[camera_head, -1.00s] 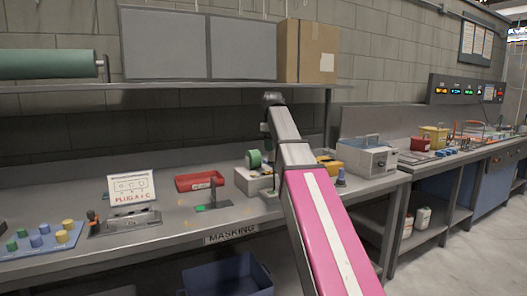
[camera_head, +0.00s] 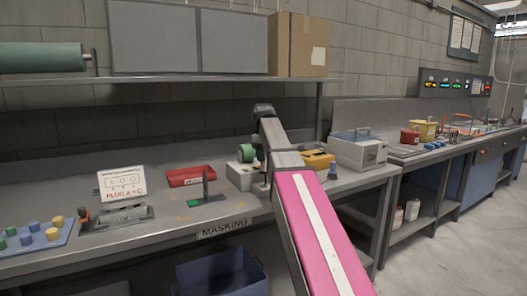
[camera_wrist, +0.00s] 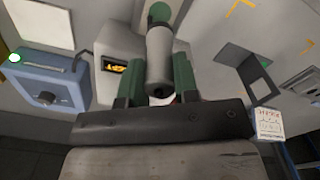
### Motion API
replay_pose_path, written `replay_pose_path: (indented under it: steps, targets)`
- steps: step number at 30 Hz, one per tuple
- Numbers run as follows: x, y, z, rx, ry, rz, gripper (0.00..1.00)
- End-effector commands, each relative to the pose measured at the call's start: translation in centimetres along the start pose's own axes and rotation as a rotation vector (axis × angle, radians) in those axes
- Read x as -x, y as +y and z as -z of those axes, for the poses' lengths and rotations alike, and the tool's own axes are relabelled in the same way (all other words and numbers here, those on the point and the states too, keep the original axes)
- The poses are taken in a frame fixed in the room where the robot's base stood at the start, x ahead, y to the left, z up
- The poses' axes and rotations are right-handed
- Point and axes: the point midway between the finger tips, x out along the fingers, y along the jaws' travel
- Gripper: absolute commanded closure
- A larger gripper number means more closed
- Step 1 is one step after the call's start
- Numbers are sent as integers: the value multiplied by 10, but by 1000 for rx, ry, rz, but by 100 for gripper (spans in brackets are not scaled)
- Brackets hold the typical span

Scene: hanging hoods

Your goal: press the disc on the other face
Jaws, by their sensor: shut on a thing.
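In the wrist view my gripper (camera_wrist: 158,88) is shut on a grey, rounded part (camera_wrist: 159,50) between its two green fingers. A green disc (camera_wrist: 159,12) shows at the far end of this part; I cannot tell whether it is fixed to it or lies behind it. In the head view my arm hides most of the gripper and the held part. A dark upright bracket (camera_head: 205,185) stands on the bench left of my arm, with a green patch at its foot. The bracket also shows at right in the wrist view (camera_wrist: 234,61). The other face is not clearly identifiable.
A green roll (camera_head: 246,153) sits by a pale box (camera_head: 239,176) beside my arm. A red tray (camera_head: 190,176), a white sign (camera_head: 121,184) and a blue peg board (camera_head: 35,237) are further left.

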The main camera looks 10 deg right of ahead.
Motion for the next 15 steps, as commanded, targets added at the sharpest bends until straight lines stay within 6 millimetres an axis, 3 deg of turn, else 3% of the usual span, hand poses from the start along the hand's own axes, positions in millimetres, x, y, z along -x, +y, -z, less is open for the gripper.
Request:
replay_pose_path:
  steps: [15]
  targets:
    - [-44,0,0,0,-1,1,87]
